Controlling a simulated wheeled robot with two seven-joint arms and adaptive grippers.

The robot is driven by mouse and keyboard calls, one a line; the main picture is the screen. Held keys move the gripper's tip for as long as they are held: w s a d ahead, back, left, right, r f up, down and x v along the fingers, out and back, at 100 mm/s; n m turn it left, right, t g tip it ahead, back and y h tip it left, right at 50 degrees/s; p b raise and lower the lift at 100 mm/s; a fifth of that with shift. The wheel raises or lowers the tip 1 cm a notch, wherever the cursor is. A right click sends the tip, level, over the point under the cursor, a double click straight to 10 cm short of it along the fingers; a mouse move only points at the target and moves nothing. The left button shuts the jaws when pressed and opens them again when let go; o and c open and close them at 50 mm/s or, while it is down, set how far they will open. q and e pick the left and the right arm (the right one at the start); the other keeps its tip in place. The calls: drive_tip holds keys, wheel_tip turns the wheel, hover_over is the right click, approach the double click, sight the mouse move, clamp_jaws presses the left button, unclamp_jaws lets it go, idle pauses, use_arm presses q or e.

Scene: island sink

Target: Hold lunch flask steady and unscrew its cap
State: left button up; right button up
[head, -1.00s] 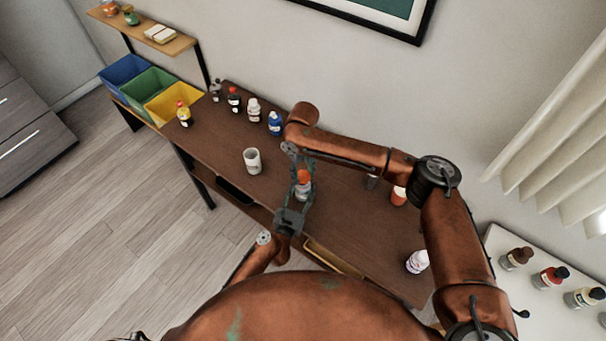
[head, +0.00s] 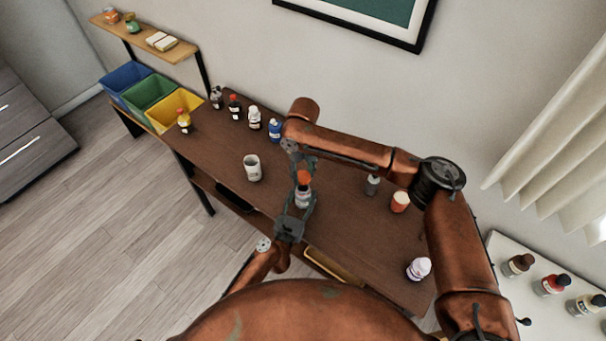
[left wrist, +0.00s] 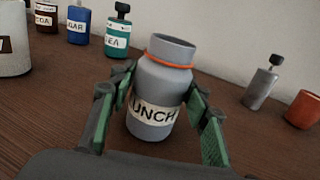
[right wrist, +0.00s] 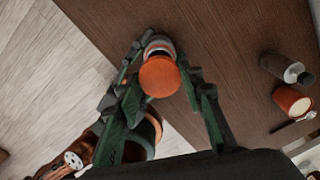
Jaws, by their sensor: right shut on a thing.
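The grey lunch flask (left wrist: 160,95) stands on the brown table with its mouth open and bare; its label reads "UNCH" in the left wrist view. It also shows in the head view (head: 302,199). My left gripper (head: 301,208) has a finger against each side of the flask's body. The orange cap (right wrist: 160,77) is between the fingers of my right gripper (right wrist: 164,70), which is shut on it. In the head view the cap (head: 303,177) is just above the flask's neck. My right arm reaches over from the right and partly hides the right fingers.
Several bottles, including a blue one (head: 274,130), line the back edge. A grey bottle (head: 373,184), an orange cup (head: 400,202) and a white bottle (head: 418,269) stand to the right.

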use_arm(q)
drive_tip(key=o, duration=0.3)
